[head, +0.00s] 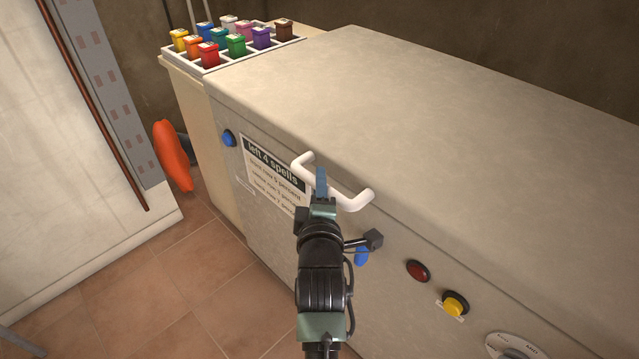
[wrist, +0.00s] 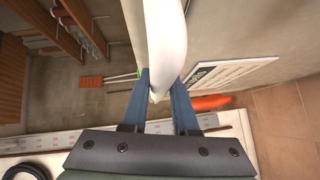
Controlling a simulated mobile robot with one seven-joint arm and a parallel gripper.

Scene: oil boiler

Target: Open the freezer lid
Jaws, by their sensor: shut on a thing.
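The freezer is a long beige chest with a flat lid (head: 430,120) that looks closed. A white bar handle (head: 350,202) sticks out from the upper front edge. My gripper (head: 321,180) is at the middle of this handle, with its arm coming up from below. In the wrist view, the blue fingers of my gripper (wrist: 160,88) stand on both sides of the white handle (wrist: 165,45) and are shut on it. The fingertips are partly hidden behind the handle in the head view.
A white tray of several coloured small boxes (head: 236,42) stands beyond the lid's far left end. An orange object (head: 172,156) stands left. Tiled floor (head: 190,285) is free.

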